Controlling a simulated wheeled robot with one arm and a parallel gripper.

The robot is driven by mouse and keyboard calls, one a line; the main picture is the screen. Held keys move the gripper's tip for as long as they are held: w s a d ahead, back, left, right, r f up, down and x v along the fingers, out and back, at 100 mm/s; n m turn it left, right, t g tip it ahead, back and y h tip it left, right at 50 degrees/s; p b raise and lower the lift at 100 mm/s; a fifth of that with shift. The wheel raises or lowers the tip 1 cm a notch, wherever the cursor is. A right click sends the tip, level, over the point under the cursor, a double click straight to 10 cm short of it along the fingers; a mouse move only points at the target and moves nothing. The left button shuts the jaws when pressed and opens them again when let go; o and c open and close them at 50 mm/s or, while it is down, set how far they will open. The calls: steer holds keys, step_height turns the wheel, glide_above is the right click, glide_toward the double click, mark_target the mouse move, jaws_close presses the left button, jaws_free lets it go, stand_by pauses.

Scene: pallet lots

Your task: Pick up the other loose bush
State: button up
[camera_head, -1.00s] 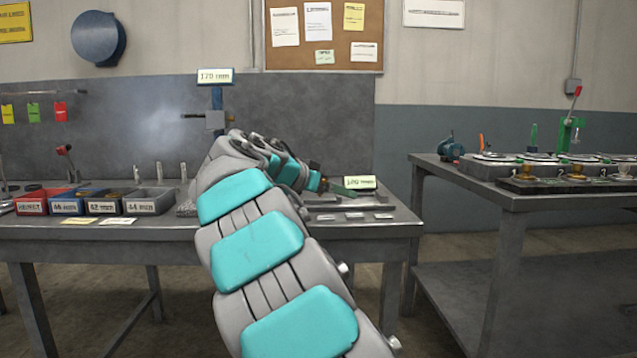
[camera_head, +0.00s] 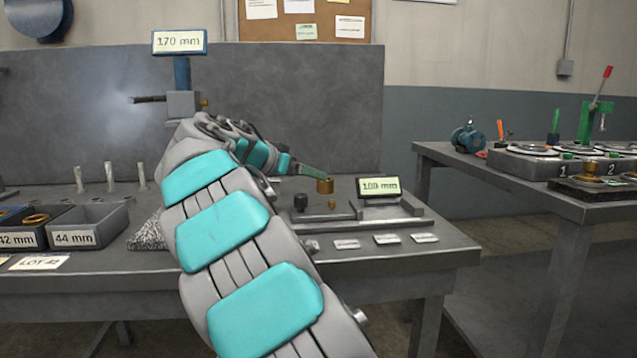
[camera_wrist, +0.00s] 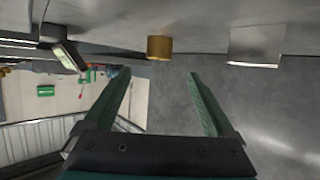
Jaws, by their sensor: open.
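In the wrist view, which looks upside down, the bush (camera_wrist: 159,47) stands on the bench surface, lined up with the gap between the two green fingers. My gripper (camera_wrist: 157,75) is open and empty. The bush lies beyond the fingertips, and no contact shows. In the head view my arm hides part of the bench and most of the gripper.
A 170 mm display post (camera_head: 181,75) rises behind my arm. A 42 mm bin (camera_head: 25,236) holds brass rings; the 44 mm bin (camera_head: 90,222) looks empty. A second bench (camera_head: 500,190) stands right.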

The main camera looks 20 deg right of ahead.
mark_target(320, 194)
steer(key=p+x, duration=0.2)
steer(key=x, duration=0.4)
steer(key=shift+d, duration=0.25)
steer(key=shift+w+d+f, duration=0.2)
steer(key=shift+d+f, duration=0.1)
steer(key=shift+d, duration=0.05)
steer(key=shift+c, duration=0.3)
jaws_close()
